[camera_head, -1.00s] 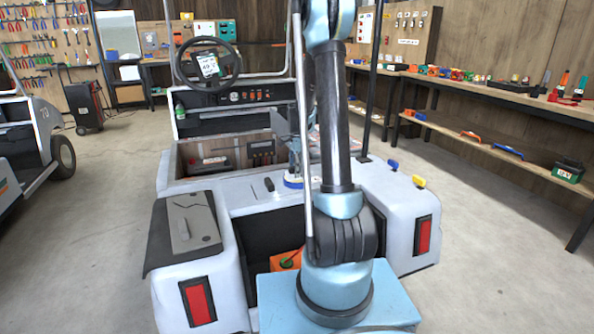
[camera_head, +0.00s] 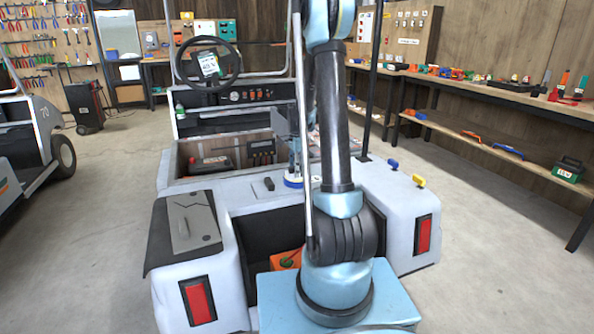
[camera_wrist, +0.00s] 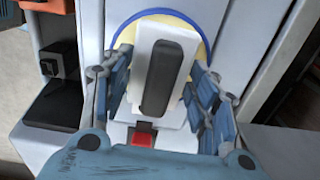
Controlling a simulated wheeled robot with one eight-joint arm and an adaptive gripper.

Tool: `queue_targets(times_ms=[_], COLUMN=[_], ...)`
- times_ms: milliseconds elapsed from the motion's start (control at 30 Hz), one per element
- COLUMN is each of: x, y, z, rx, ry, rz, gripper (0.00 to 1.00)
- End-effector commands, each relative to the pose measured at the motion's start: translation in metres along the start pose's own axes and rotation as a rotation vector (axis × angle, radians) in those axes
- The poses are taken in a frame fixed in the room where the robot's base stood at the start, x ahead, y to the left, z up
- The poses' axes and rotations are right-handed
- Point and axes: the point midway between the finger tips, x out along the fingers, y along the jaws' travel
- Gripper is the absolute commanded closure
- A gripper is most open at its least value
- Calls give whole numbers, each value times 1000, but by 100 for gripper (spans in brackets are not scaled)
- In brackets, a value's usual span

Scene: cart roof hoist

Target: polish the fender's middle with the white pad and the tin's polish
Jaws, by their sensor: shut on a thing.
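My gripper (camera_wrist: 158,85) is shut on the white pad (camera_wrist: 145,98), a pale block with a dark raised grip, held between the two blue-grey fingers. The tin (camera_wrist: 122,38), with a blue rim and yellowish inside, lies directly below the pad, which covers much of it. I cannot tell whether the pad touches the polish. In the head view the tin (camera_head: 292,182) sits on the cart's pale rear deck, partly behind my arm, and the gripper is mostly hidden. The cart's pale right fender (camera_head: 405,208) and left fender (camera_head: 181,272) flank the rear; a grey sheet covers the left one's top.
A thin upright post (camera_head: 301,110) stands close beside my arm. Blue and yellow knobs (camera_head: 419,181) stick up from the right fender. An open bay with a battery (camera_head: 212,165) lies left of the tin. A workbench (camera_head: 490,88) runs along the right wall. Floor at right is clear.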

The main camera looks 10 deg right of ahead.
Motion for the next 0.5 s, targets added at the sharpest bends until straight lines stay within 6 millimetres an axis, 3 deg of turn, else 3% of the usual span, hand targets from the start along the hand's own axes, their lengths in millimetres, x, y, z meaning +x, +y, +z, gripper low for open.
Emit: queue_targets(times_ms=[500], x=[-26], y=[1], z=[0], rx=[0], ry=[-1], rz=[0], gripper=[65])
